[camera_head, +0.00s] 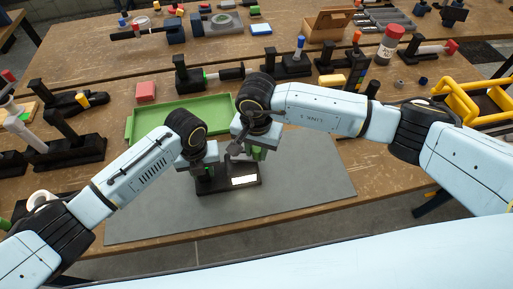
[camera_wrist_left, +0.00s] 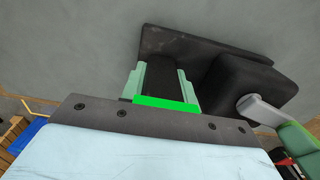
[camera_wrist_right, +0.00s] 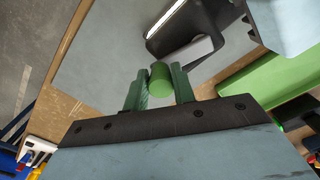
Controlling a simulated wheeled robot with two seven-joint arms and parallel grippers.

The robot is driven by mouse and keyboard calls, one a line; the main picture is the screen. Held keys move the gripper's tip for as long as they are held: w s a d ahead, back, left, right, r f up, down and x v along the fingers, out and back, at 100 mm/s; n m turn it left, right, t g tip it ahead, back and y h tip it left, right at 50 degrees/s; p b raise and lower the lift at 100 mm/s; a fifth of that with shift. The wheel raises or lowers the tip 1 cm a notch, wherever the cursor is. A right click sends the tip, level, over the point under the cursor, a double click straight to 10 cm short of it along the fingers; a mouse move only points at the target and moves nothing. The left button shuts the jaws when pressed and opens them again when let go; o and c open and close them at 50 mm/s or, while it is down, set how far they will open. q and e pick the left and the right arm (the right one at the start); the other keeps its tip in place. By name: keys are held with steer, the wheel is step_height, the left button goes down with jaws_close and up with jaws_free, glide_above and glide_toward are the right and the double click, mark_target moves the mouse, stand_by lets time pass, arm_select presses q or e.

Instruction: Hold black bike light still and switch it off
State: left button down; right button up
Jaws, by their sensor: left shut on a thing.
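The black bike light (camera_head: 228,184) stands on the grey mat, with its white panel (camera_head: 244,181) bright and facing me. My left gripper (camera_head: 205,165) is at its left part. In the left wrist view its fingers (camera_wrist_left: 166,90) are shut on a black upright part of the light, with a bright green strip between them. My right gripper (camera_head: 257,150) is above the light's right part. In the right wrist view its fingers (camera_wrist_right: 160,88) are on either side of a green cylinder (camera_wrist_right: 160,80); I cannot tell whether they grip it.
A green tray (camera_head: 130,124) lies just behind the mat (camera_head: 310,190). The mat's front and right areas are clear.

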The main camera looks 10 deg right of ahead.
jaws_close()
steer(key=shift+s+a+m, duration=0.15)
steer(key=shift+s+m, duration=0.3)
steer(key=shift+m, duration=0.55)
steer(key=shift+s+a+m, duration=0.25)
steer(key=shift+s+m, duration=0.2)
steer(key=shift+m, duration=0.45)
steer(key=shift+s+a+m, duration=0.3)
steer(key=shift+s+m, duration=0.05)
steer(key=shift+m, duration=0.55)
steer(key=shift+s+a+m, duration=0.2)
steer(key=shift+m, duration=0.3)
steer(key=o, duration=0.8)
jaws_free()
